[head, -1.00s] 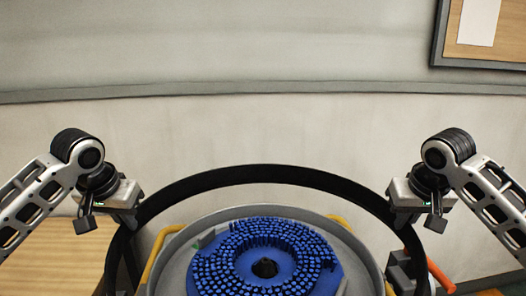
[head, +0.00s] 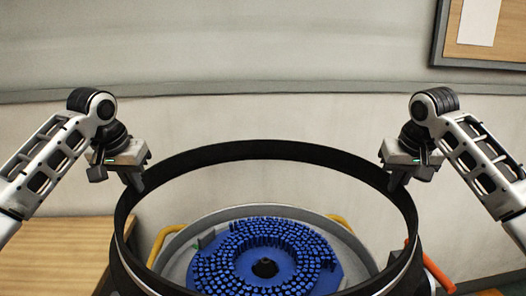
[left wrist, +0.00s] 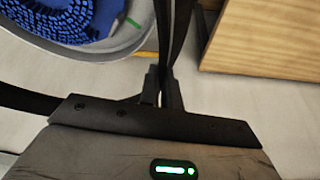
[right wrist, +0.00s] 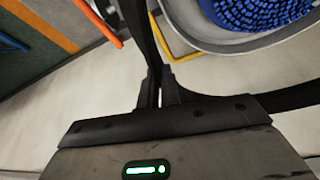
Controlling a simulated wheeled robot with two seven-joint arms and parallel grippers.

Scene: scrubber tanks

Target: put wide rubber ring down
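The wide rubber ring (head: 265,150) is a large black band held up between my two grippers in the head view. It hangs above and around the scrubber tank, apart from it as far as I can see. My left gripper (head: 138,182) is shut on the ring's left side; the band runs between its fingers in the left wrist view (left wrist: 172,55). My right gripper (head: 396,182) is shut on the right side, and the band shows between its fingers in the right wrist view (right wrist: 141,40). The ring's near side is cut off by the head view's lower edge.
The round grey tank (head: 178,268) stands below with a blue bristled disc (head: 240,268) inside. Yellow bars (head: 160,240) flank it, and an orange bar (head: 440,277) is at right. A wooden surface (head: 50,250) is at left. A pale wall is behind.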

